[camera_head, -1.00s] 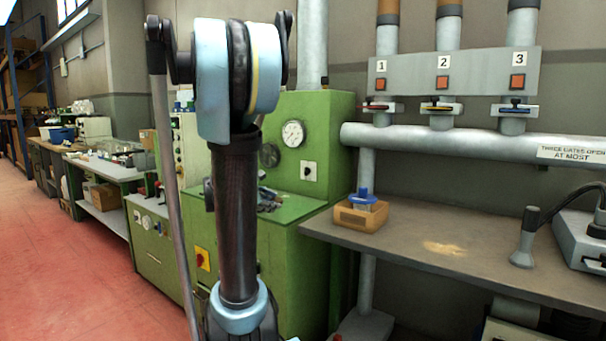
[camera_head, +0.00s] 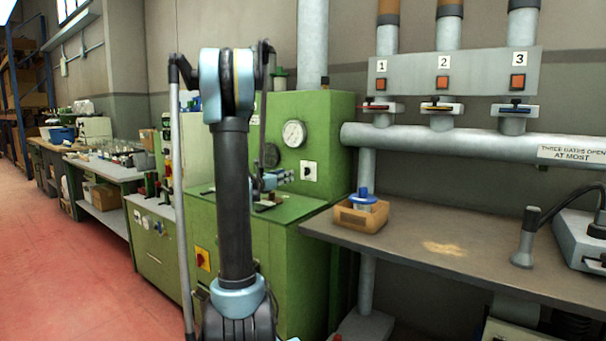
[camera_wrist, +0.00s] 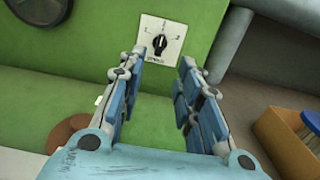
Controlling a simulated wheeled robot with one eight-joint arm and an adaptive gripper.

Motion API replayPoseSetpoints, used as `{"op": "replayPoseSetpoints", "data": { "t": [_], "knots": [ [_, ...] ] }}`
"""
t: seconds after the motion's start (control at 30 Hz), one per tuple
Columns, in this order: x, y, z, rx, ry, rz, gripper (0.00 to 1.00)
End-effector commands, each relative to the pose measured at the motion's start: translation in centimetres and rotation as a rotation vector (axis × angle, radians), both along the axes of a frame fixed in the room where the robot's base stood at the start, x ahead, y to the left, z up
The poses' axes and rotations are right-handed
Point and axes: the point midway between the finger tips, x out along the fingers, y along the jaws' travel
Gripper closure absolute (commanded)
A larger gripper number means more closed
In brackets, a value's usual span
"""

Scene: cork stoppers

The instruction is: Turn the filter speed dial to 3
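The dial is a black knob on a white square plate (camera_head: 309,171) on the front of the green machine, below a round gauge. In the wrist view the black knob (camera_wrist: 160,43) sits upright at the plate's centre, with small markings around it too small to read surely. My gripper (camera_wrist: 157,62) is open and empty, its two blue-grey fingers pointing toward the plate with the knob between them in the picture, still apart from it. In the head view my gripper (camera_head: 290,176) is just left of the plate, partly hidden behind my arm.
A wooden box (camera_head: 361,216) with a blue-topped item stands on the bench (camera_head: 430,233) to the right; the box (camera_wrist: 285,140) also shows at lower right in the wrist view. A round gauge (camera_head: 294,133) is above the dial. Grey pipes run along the wall.

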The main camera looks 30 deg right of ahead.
Motion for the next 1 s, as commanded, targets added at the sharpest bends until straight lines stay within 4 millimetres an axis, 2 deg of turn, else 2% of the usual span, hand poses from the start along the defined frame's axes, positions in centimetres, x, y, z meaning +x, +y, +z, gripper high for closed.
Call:
{"op": "replayPoseSetpoints", "data": {
  "t": [0.1, 0.6, 0.8, 1.0],
  "knots": [
    [0.8, -2.1, 0.0, 0.000, -0.001, -0.003, 0.68],
    [4.2, -10.1, 0.0, 0.002, -0.001, -0.001, 0.68],
    [5.1, -12.3, 0.0, 0.002, -0.001, 0.000, 0.68],
    [5.4, -13.3, 0.0, 0.002, -0.001, -0.001, 0.68]
  ]
}}
